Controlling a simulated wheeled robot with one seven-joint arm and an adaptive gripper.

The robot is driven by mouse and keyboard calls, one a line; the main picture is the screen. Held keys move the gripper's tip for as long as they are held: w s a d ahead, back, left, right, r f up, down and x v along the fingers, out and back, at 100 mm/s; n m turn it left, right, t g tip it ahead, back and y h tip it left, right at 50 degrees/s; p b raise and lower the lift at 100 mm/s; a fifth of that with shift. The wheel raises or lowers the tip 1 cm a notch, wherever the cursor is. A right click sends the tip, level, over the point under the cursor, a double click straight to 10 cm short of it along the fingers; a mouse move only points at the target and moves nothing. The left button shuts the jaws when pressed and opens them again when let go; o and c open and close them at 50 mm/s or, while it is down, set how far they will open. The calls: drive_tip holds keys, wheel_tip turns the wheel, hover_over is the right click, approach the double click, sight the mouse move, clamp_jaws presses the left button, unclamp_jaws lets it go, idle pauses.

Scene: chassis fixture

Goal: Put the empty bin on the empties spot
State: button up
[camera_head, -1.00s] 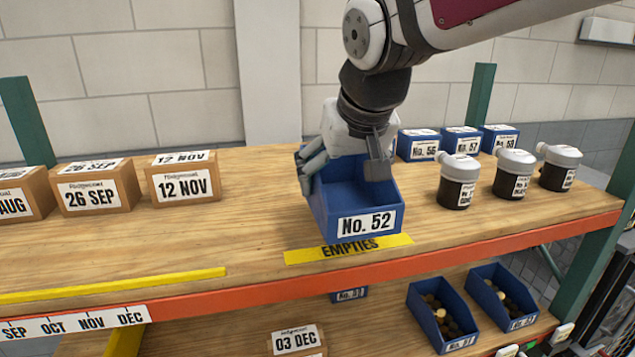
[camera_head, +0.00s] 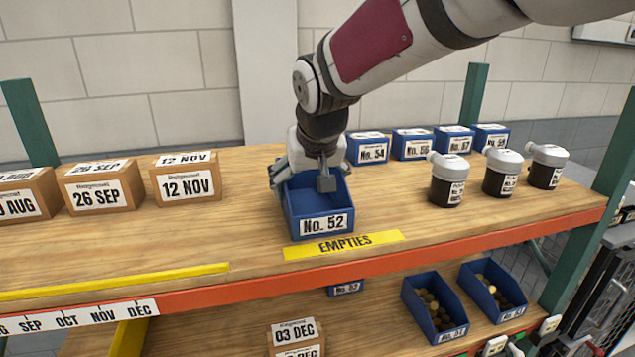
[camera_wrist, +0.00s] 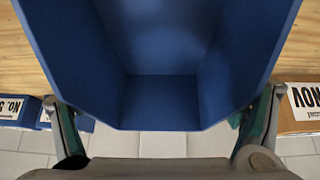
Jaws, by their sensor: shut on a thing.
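The blue bin labelled No. 52 (camera_head: 321,226) is on the upper wooden shelf, just behind the yellow EMPTIES strip (camera_head: 343,245). Its inside looks empty in the wrist view (camera_wrist: 160,100). My gripper (camera_head: 304,183) is at the bin's back end, shut on the bin from above, with a finger at the left and one near the right. In the wrist view the fingers flank the bin's sides. The bin looks upright, close to the shelf surface. I cannot tell whether its base touches the wood.
Several blue bins, such as No. 54 (camera_head: 368,149), stand at the back right. Lidded dark jars (camera_head: 450,180) stand in front of them. Cardboard boxes (camera_head: 186,178) stand at the left. An orange edge (camera_head: 400,259) runs along the shelf front. Bins with contents (camera_head: 435,308) sit below.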

drive_tip(key=o, duration=1)
drive_tip(key=shift+f, duration=0.1)
drive_tip(key=shift+o, duration=0.2)
drive_tip(key=b+v, duration=0.1)
drive_tip(key=v, duration=1.1)
drive_tip(key=s+d+f+m, duration=0.1)
drive_tip(key=s+d, duration=0.3)
drive_tip(key=d, duration=0.2)
drive_tip(key=s+d+f, duration=0.1)
drive_tip(key=s+d, duration=0.3)
drive_tip(key=d, duration=0.2)
drive_tip(key=s+d+f+m+h, duration=0.1)
drive_tip(key=s+d+f+m, duration=0.1)
drive_tip(key=s+d+f, duration=0.6)
drive_tip(key=s+f, duration=0.1)
drive_tip(key=s, duration=0.4)
drive_tip(key=shift+d+g+h, duration=0.25)
drive_tip(key=shift+g+h, duration=0.05)
drive_tip(key=shift+g, duration=0.1)
drive_tip(key=shift+w, duration=0.1)
